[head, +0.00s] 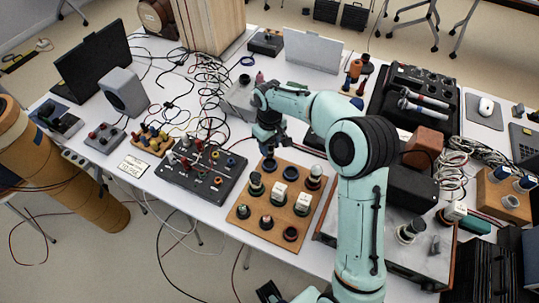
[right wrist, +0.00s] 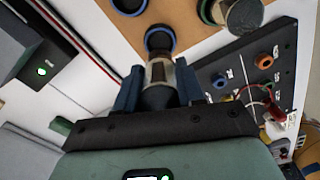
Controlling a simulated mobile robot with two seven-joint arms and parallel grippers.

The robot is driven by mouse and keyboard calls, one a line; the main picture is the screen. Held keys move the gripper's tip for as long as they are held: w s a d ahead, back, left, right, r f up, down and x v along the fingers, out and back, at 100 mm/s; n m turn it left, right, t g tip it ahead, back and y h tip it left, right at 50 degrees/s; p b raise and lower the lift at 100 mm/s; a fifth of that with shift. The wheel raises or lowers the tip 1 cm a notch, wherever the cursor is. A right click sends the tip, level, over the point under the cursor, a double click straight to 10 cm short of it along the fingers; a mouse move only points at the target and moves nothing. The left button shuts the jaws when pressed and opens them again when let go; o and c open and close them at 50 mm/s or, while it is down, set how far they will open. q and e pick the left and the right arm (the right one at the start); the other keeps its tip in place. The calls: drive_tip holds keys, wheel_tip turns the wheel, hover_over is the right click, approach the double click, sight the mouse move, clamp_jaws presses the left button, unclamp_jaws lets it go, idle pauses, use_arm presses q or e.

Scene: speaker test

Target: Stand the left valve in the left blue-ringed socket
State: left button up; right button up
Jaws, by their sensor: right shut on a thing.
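My right gripper (head: 268,140) is over the far edge of the wooden socket board (head: 240,222). In the right wrist view it is shut on a valve (right wrist: 160,71) with a pale band and dark ends. A blue-ringed socket (right wrist: 160,39) shows just beyond the valve's tip; I cannot tell whether they touch. A second blue-ringed socket (right wrist: 130,4) is at the top edge of that view. In the head view, a dark socket (head: 269,164) lies below the gripper. A dark part at the bottom edge may be my left gripper (head: 269,291); its fingers are not clear.
The board also carries white blocks (head: 303,204), other valves (head: 315,177) and a dark socket (head: 290,233). A black panel with coloured terminals (head: 203,172) stands close on the left. Loose cables (head: 208,75) lie behind it. A metal plate (head: 400,258) is on the right.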

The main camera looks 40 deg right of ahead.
sight(270, 154)
wheel_tip(270, 154, down, 5)
drive_tip(key=shift+f, duration=0.15)
drive_tip(key=shift+f+b, duration=0.35)
drive_tip(key=o, duration=1.1)
drive_tip(key=shift+c, duration=0.2)
drive_tip(key=shift+r, duration=0.1)
drive_tip(key=shift+r, duration=0.3)
wheel_tip(270, 154, up, 12)
drive_tip(key=shift+p, duration=0.8)
